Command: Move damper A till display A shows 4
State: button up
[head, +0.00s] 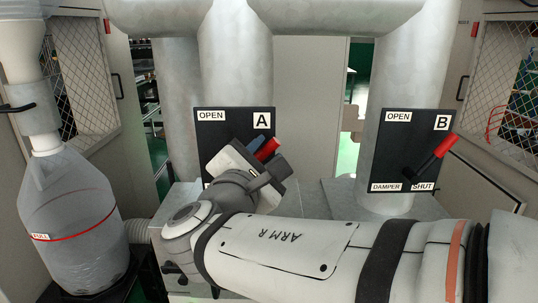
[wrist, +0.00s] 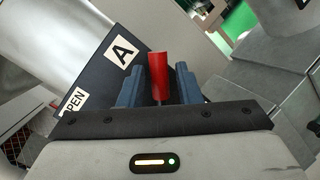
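Damper A's black panel (head: 212,130), marked OPEN and A, is on the pipe left of centre in the head view. My gripper (head: 262,148) and wrist cover its lower part. Damper A's red lever handle (head: 268,149) shows at the fingers. In the wrist view the red handle (wrist: 158,72) stands between the two blue fingers of my gripper (wrist: 160,88). The fingers are apart, with a gap visible beside the handle's thin stem, so the gripper looks open around it. Panel A (wrist: 100,75) is tilted in this view. I see no display A in either view.
Damper B's panel (head: 390,150) is to the right, its red-tipped lever (head: 436,157) pointing up right. A clear vessel with a red line (head: 70,220) stands at left. Wide pipes (head: 236,60) rise behind the panels. Mesh-door cabinets (head: 85,80) flank both sides.

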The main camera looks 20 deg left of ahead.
jog(key=shift+o, duration=0.9)
jog(key=shift+s+a+f, duration=0.1)
jog(key=shift+s, duration=0.15)
jog(key=s+b, duration=0.2)
jog(key=s, duration=0.5)
jog(key=shift+s+f, duration=0.15)
jog(key=shift+s, duration=0.05)
